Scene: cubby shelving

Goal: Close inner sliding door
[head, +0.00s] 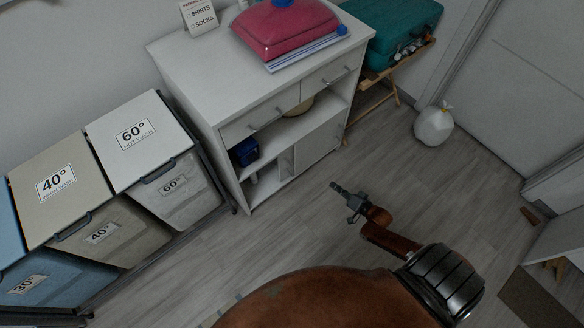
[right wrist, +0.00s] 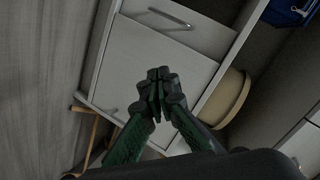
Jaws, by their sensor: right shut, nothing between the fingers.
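The white cabinet (head: 215,80) stands against the back wall. Its lower right section is covered by a plain white sliding door panel (head: 318,142). The lower left section is open, with a pale upright edge inside. I cannot clearly tell inner from outer door. My right gripper (head: 338,187) is shut and empty above the floor in front of the cabinet, apart from the door. My left gripper is not in view.
Two drawers with bar handles (head: 265,119) sit above an open shelf holding a round tan bowl (right wrist: 223,97). A blue item (head: 243,152) is on the left. Laundry bins (head: 140,135) stand left. A wooden stand (head: 375,100) is right. The floor before the cabinet is clear.

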